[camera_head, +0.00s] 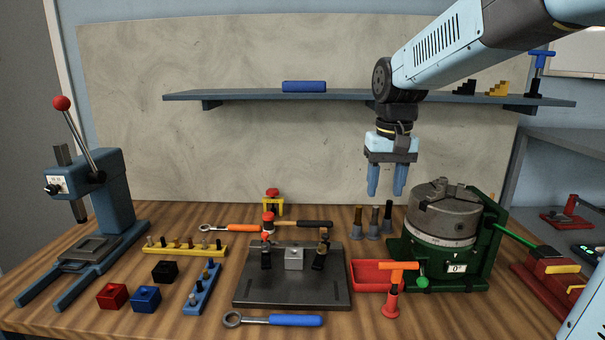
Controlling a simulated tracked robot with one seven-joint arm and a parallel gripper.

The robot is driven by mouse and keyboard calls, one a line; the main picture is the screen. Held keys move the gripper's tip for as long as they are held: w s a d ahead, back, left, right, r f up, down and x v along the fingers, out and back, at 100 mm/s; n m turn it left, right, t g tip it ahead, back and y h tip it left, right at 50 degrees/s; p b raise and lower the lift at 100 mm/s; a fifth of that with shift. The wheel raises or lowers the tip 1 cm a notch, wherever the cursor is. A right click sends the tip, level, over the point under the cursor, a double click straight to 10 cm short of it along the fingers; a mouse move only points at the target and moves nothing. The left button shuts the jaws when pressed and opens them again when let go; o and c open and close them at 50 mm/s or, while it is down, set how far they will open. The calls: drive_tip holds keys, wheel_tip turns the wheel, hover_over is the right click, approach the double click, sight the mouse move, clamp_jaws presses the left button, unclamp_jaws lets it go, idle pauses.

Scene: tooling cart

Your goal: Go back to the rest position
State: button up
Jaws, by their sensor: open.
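My gripper (387,180) hangs from my arm with its two blue fingers pointing down, apart and with nothing between them. It is in the air in front of the grey back panel (250,140), below the blue wall shelf (230,96). It is above and behind the red tray (366,274), to the left of the green-based rotary chuck (446,212). Several dark-and-grey tool holders (373,222) stand on the wooden table beneath it.
A blue arbor press (110,200) stands at left. A dark fixture plate (290,288) holds a small metal block. An orange T-handle tool (391,285) stands upright near the tray. Wrenches, coloured blocks and peg racks lie around. The air left of my gripper is clear.

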drive_tip(key=s+d+t, duration=0.2)
drive_tip(key=s+d, duration=0.1)
drive_tip(key=s, duration=0.5)
drive_tip(key=s+d+f+t, duration=0.1)
drive_tip(key=s+d+t, duration=0.1)
drive_tip(key=s, duration=0.6)
drive_tip(key=shift+s+d+f+m+t, duration=0.3)
drive_tip(key=shift+s+d+t, duration=0.1)
drive_tip(key=shift+d, duration=0.25)
